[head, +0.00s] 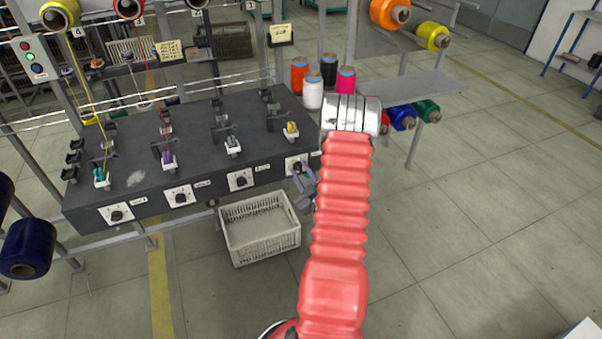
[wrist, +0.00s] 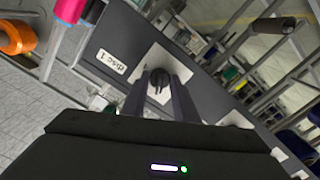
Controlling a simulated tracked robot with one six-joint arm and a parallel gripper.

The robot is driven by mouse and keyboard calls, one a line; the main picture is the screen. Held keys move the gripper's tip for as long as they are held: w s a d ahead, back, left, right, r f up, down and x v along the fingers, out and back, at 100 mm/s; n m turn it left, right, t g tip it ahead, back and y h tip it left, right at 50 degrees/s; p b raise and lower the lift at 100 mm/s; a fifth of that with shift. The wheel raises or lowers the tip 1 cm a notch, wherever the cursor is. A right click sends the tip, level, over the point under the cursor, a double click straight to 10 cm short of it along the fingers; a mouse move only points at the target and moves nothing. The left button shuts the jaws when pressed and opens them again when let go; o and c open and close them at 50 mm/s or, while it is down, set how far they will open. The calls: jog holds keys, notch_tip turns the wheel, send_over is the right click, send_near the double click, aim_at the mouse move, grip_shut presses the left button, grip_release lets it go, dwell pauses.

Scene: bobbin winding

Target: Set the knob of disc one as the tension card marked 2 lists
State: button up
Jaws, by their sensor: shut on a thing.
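The knob of disc one (wrist: 158,80) is a black knob on a white dial plate, beside a label reading "disc 1" (wrist: 112,60) in the wrist view. My gripper (wrist: 160,92) has its two fingers on either side of this knob and is shut on it. In the head view my gripper (head: 304,184) is at the right-hand dial plate (head: 291,161) on the front of the dark bench, partly hidden by my red arm. The knob's pointer setting cannot be read. Two yellowish cards, a left one (head: 171,50) and a right one (head: 279,34), stand behind the bench; their writing is too small to read.
Three other dials (head: 240,181) line the front of the dark bench (head: 130,130). A white crate (head: 259,226) stands below it. Several thread cones (head: 313,92) stand at its back right.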

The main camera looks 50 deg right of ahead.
jog(key=o, duration=1.1)
jog(key=shift+c, duration=0.2)
jog(key=v, duration=1.3)
jog(key=shift+s+a, duration=0.25)
jog(key=shift+s, duration=0.05)
jog(key=shift+f, duration=0.2)
